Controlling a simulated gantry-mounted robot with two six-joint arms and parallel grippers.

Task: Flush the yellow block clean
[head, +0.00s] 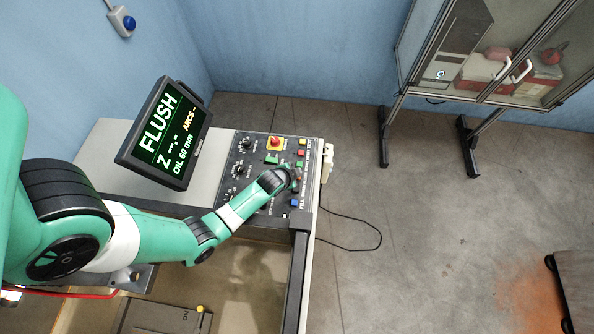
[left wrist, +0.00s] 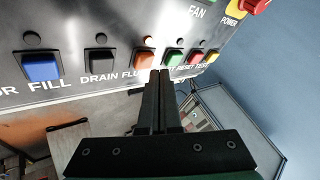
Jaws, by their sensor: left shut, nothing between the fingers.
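My left gripper (head: 293,178) is over the control panel (head: 238,160) in the head view. In the left wrist view its fingers (left wrist: 161,76) are shut and empty, their tips at the lower right edge of the orange button (left wrist: 144,58), whose label begins FLU. I cannot tell whether they touch it. The screen (head: 172,132) reads FLUSH, with OIL 60 mm below. A small yellow piece (head: 200,308) sits on a dark block in the tank (head: 255,265); I cannot tell if it is the yellow block. My right gripper is not in view.
A blue FILL button (left wrist: 42,66) and black DRAIN button (left wrist: 100,62) lie left of the orange one. Green (left wrist: 173,57), red (left wrist: 194,56) and yellow (left wrist: 212,56) buttons lie close on its right. A red knob (head: 275,142) stands up from the panel.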

